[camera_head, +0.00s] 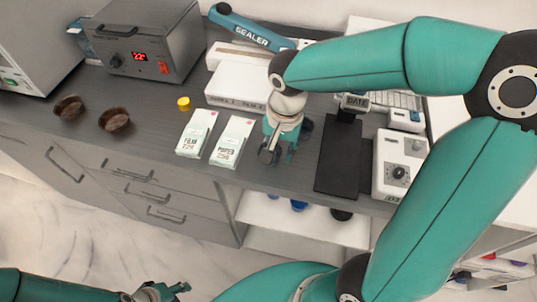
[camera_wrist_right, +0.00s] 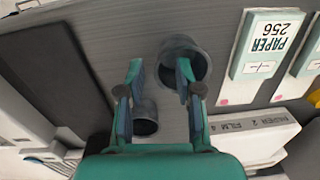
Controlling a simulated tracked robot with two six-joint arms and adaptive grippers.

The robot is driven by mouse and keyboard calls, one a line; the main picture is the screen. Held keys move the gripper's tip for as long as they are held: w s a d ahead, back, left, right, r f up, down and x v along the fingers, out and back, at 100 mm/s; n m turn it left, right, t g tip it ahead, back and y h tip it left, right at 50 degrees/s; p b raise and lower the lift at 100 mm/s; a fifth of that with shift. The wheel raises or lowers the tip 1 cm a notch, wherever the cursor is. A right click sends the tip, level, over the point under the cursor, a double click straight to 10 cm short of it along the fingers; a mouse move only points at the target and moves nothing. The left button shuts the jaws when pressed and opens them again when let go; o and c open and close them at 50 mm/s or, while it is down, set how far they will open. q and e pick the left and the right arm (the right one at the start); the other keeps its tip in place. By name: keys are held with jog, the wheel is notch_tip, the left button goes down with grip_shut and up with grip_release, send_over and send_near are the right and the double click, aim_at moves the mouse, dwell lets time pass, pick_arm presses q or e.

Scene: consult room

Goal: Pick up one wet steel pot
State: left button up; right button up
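Two grey steel pots stand near my right gripper. One pot (camera_wrist_right: 182,42) is nearer the counter's front edge, with its open mouth showing in the wrist view. The other pot (camera_wrist_right: 145,112) is a little further back; it also shows beside the gripper in the head view (camera_head: 306,125). My right gripper (camera_wrist_right: 158,74) points down with its fingers apart. One finger overlaps the front pot's rim in the wrist view and the other is beside the pot; I cannot tell whether they touch. My left gripper (camera_head: 172,291) is low in the head view, away from the counter; its opening is unclear.
FILM and PAPER packets (camera_head: 231,141) lie left of the right gripper. White boxes (camera_head: 236,84) and a teal sealer (camera_head: 250,32) are behind. A black mat (camera_head: 338,160) and a dial box (camera_head: 399,160) are right. Two brown bowls (camera_head: 115,121) and a yellow cap (camera_head: 184,103) are left.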

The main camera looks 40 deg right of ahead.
jog(key=shift+f, duration=1.35)
grip_shut()
jog(key=shift+r, duration=0.15)
